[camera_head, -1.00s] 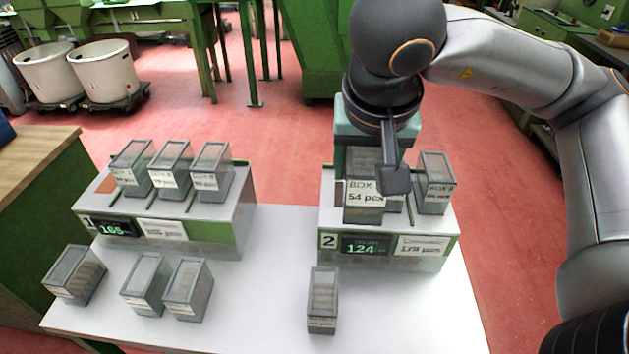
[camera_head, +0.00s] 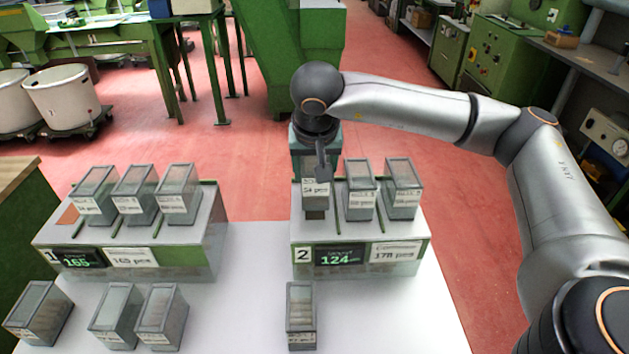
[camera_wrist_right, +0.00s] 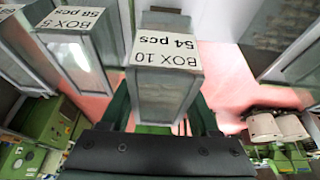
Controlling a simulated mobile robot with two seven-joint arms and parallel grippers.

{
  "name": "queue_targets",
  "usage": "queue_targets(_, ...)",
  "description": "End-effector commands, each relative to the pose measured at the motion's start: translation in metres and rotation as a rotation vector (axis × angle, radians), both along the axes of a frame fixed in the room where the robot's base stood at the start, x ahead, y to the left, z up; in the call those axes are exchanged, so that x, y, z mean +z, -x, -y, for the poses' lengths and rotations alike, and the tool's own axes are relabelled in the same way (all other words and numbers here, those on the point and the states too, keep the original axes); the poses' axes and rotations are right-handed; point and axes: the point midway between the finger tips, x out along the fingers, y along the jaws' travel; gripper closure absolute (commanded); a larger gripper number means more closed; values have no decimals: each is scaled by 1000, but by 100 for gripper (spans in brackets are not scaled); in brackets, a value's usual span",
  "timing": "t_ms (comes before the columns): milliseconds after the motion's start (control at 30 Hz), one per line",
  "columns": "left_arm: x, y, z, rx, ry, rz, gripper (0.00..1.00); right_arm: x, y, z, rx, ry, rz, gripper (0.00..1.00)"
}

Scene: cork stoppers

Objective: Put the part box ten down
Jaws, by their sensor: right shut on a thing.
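Part box ten (camera_head: 315,192) is a grey clear-walled box with a white label reading "BOX 10, 54 pcs" in the right wrist view (camera_wrist_right: 165,55). My right gripper (camera_head: 320,165) is shut on it from behind, with green fingers on both sides. The box is upright over the left slot of scale 2 (camera_head: 357,254); I cannot tell whether its base touches. Two other boxes, one in the middle slot (camera_head: 360,190) and one in the right slot (camera_head: 402,190), stand beside it. The scale's display reads 124, its card 178 pcs. My left gripper is out of view.
Scale 1 (camera_head: 120,257) holds three boxes and its display reads 165. Three boxes stand in front of it on the white table (camera_head: 235,325). One more box (camera_head: 301,318) stands in front of scale 2. The table between the scales is clear.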

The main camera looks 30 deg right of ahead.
Motion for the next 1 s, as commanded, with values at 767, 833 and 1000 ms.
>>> queue_targets(767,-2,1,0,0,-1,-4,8,-32,1,-1,0,-1,-2,20)
queue_targets(833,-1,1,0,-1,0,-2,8,-32,1,-1,0,-1,-2,12)
queue_targets(1000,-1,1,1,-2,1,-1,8,-32,1,-1,0,-1,-2,8)
